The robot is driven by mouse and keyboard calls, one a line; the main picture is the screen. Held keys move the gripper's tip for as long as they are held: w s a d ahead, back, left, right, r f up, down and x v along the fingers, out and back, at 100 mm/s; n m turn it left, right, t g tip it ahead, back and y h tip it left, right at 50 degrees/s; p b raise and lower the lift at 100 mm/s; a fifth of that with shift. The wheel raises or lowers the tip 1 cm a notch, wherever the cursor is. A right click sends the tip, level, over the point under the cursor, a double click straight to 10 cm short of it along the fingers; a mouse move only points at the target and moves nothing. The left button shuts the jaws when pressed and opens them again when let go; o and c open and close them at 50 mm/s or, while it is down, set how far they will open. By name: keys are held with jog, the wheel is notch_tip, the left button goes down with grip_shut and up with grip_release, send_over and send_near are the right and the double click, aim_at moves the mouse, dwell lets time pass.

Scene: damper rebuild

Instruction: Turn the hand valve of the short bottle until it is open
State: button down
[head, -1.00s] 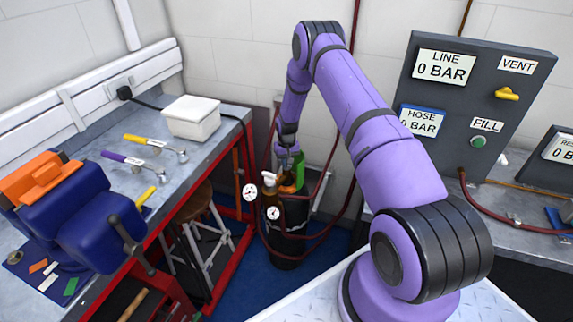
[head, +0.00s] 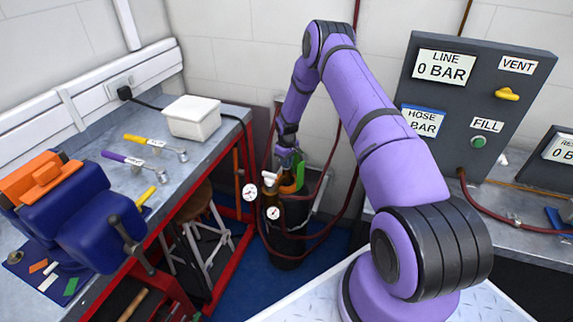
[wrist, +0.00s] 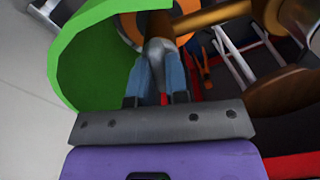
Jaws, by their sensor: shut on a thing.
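The bottles stand in a dark holder low between the bench and the wall, and the short bottle (head: 270,188) is partly hidden behind hoses and gauges. My gripper (head: 289,160) reaches down over the bottle tops. In the wrist view, my gripper (wrist: 158,82) has its two fingers closed on a grey rounded part of the hand valve (wrist: 160,50). An orange ring (wrist: 130,27) lies just beyond it. A brass fitting (wrist: 215,14) runs to the right. How far the valve is turned cannot be told.
A green curved shell (wrist: 75,65) stands close to the fingers on the left in the wrist view. Two gauges (head: 250,192) and red hoses hang around the bottles. A stool (head: 197,203) and the bench's red frame (head: 225,225) are to the left.

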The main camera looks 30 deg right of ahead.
jog(key=n, duration=0.4)
jog(key=c, duration=1)
grip_release()
jog(key=shift+r, duration=0.1)
jog(key=shift+r, duration=3.4)
